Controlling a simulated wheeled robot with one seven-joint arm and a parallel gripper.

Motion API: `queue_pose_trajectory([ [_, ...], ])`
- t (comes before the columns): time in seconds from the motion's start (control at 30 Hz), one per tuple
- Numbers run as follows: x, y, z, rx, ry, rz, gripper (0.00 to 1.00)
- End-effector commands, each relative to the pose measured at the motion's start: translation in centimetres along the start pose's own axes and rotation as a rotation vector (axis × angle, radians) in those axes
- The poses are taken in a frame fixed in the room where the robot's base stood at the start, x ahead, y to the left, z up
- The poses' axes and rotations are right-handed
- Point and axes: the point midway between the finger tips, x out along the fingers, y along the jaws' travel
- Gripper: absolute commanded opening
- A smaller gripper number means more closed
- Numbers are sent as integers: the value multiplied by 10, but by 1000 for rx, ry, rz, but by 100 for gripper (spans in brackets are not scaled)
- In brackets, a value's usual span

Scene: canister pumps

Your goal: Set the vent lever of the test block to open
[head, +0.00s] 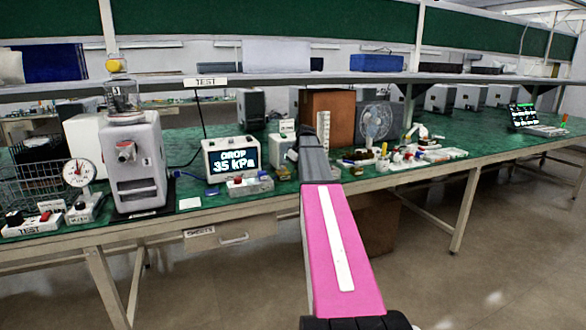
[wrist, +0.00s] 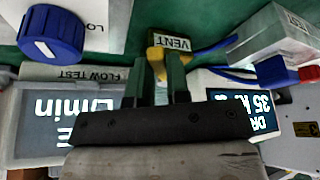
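The test block (wrist: 262,40) is a pale grey block marked TEST at the upper right of the wrist view. In the head view it (head: 250,187) sits in front of the DROP display. The yellow vent lever (wrist: 157,60) is at the upper middle of the wrist view, beside an upside-down VENT label (wrist: 172,42). My gripper (wrist: 161,62) points at it, its two dark green fingers a narrow gap apart. Yellow shows at the fingertips, seemingly between them. I cannot tell whether they press on it. The fingers hide part of the lever, so its setting is unclear.
The DROP display (head: 230,158) reads 35 kPa. An L/min display (wrist: 65,118) and a blue knob (wrist: 52,32) flank the fingers in the wrist view. Blue hoses (wrist: 230,48) run near the lever. The bench's right side holds a fan (head: 375,124) and small parts.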

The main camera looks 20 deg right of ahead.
Motion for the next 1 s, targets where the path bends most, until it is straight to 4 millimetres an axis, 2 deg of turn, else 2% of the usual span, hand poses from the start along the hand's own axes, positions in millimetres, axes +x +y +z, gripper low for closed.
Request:
queue_pose_trajectory([
  [0.47, 0, -5, 0, 56, -1, 25, 0],
  [1.0, 3, -31, -7, 466, 0, 195, 0],
])
